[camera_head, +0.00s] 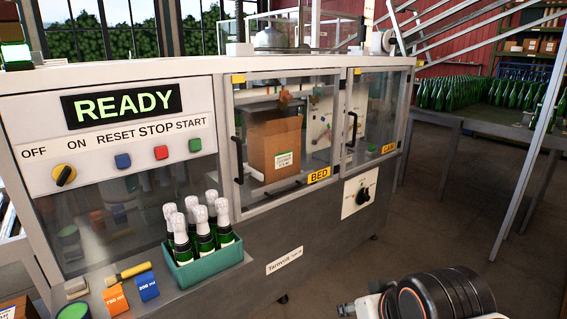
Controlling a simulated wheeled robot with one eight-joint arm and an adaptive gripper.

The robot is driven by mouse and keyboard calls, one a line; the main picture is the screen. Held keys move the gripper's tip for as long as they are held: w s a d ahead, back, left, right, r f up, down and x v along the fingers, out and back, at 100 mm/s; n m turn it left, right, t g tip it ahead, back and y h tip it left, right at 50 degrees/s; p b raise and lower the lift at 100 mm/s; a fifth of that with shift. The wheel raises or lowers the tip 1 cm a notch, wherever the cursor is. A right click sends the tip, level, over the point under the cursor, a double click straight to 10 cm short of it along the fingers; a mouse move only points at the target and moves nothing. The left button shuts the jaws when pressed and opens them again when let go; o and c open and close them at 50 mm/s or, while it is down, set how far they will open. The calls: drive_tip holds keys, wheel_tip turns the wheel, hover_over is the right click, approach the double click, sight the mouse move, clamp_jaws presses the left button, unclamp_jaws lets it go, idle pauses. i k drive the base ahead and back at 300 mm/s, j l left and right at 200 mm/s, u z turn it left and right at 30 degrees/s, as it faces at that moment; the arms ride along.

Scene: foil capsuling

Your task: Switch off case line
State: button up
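The case line machine is a long grey cabinet (330,245) with a white control panel (110,170) at the left. Its display (122,104) reads READY in green. A yellow and black rotary switch (64,175) sits below the OFF and ON labels; its handle appears tilted up and right, toward ON. To its right are a blue RESET button (123,160), a red STOP button (161,152) and a green START button (195,145). A dark rounded part of my arm shows at the bottom right, far from the panel. My gripper's fingers are not in view.
A teal crate (207,268) of foil-topped bottles stands on the front ledge, beside orange and blue blocks (148,286). A second dial (362,196) is lower right. Green bottles (465,95) fill a back table.

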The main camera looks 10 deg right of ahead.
sight(62, 174)
drive_tip(key=u, duration=1.4)
drive_tip(key=i+j+z, duration=0.15)
drive_tip(key=i, duration=0.2)
